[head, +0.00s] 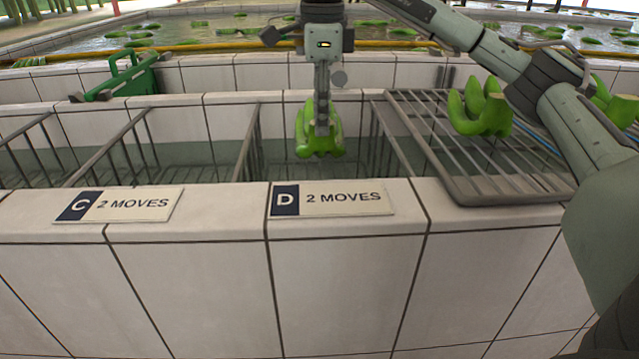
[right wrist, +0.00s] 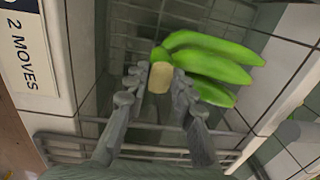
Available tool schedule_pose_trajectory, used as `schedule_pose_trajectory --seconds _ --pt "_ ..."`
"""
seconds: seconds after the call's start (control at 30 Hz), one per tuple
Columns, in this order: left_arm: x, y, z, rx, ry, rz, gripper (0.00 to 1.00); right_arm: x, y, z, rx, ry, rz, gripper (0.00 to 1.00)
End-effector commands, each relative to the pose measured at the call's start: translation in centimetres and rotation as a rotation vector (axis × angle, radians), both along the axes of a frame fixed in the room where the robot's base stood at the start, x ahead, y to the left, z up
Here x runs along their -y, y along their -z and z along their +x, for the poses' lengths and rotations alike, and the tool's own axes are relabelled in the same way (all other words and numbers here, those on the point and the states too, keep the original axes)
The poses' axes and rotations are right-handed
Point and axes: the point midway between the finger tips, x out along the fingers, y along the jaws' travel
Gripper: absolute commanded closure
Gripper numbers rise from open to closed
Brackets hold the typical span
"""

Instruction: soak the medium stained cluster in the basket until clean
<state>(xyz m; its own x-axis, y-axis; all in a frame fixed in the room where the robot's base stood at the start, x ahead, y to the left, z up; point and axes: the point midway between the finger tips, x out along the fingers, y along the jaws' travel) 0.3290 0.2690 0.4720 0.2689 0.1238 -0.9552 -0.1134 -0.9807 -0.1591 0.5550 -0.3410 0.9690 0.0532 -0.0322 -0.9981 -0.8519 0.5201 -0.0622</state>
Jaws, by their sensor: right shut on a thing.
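A green banana cluster (head: 309,140) hangs from my right gripper (head: 321,128) over the basket marked D. In the right wrist view, my right gripper (right wrist: 160,88) is shut on the pale cut stem of this cluster (right wrist: 205,65), with its fingers pointing down. I see no clear stains on its visible side. The D basket (head: 375,145) is a metal-barred compartment in the tiled trough, with water below. Another green cluster (head: 480,108) lies on the metal rack at right. Part of a further cluster (head: 615,103) shows behind my right arm. My left gripper is not in view.
A sign reading "D 2 MOVES" (head: 330,198) and one reading "C 2 MOVES" (head: 120,204) lie on the white tiled front ledge (head: 230,215). A metal rack (head: 510,185) covers the trough's right part. A green carrier (head: 125,78) sits on the back ledge.

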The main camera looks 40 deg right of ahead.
Motion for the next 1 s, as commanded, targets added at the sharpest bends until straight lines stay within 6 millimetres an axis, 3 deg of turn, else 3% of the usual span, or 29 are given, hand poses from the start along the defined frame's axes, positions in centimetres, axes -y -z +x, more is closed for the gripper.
schedule_pose_trajectory --seconds 1.0 --pt "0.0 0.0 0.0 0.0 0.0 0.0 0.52 -0.1 -8.4 0.0 0.006 -0.002 0.001 1.0"
